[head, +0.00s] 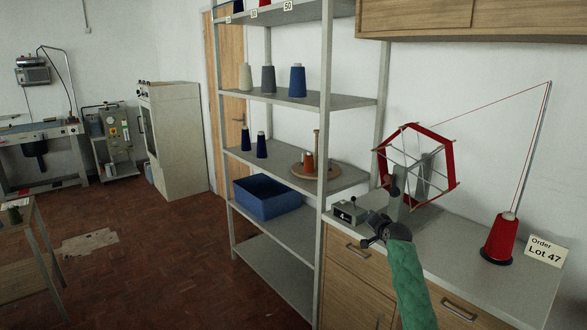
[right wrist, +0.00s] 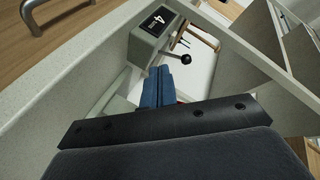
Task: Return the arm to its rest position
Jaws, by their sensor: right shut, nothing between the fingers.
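My right arm (head: 408,285), in a green sleeve, reaches up from the bottom of the head view over the counter. Its dark gripper (head: 374,232) is just in front of a small grey counter box (head: 345,214). In the right wrist view the blue fingers (right wrist: 157,88) of my right gripper are together, with nothing between them. The box shows there too, with a "4" on its display (right wrist: 157,22) and a black-knobbed lever (right wrist: 184,59) beyond the fingertips. Contact with the box cannot be told. My left gripper is not in view.
A winder (head: 449,175) with red yarn stands behind my gripper. A thread runs over a tall rod to a red cone (head: 503,240) beside an order card (head: 543,251). Left of the counter stands a metal shelf (head: 325,125) with cones and a blue bin (head: 268,197).

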